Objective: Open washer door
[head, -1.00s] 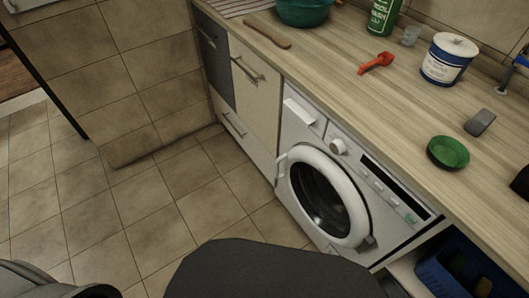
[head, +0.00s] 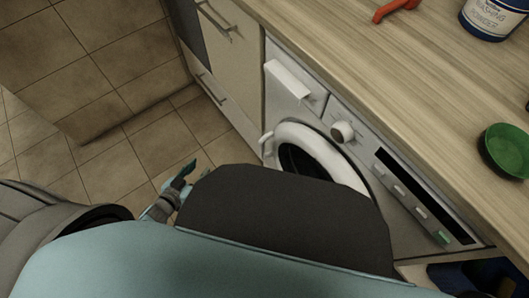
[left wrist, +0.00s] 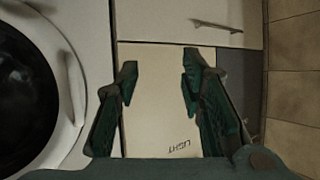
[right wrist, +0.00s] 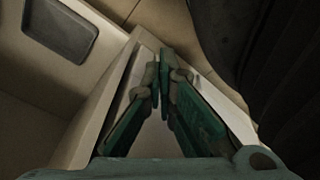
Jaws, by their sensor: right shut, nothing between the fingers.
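The white washer (head: 405,205) stands under the counter with its round white-rimmed door (head: 300,135) shut. A pale handle (head: 267,145) shows at the door's left edge. My own body hides the lower part of the door in the head view. My left gripper (head: 182,180) is to the left of the door, apart from it. In the left wrist view, the left gripper (left wrist: 158,78) is open and empty in front of a pale cabinet front, with the door rim (left wrist: 92,65) to its left. In the right wrist view, my right gripper (right wrist: 161,65) is shut and empty.
The wooden counter (head: 400,70) runs above the washer, bearing a green bowl (head: 508,150), a washing powder tub (head: 492,15) and a red scoop (head: 393,8). Cabinet drawers (head: 235,75) adjoin the washer. Tiled floor (head: 120,140) is free to the left.

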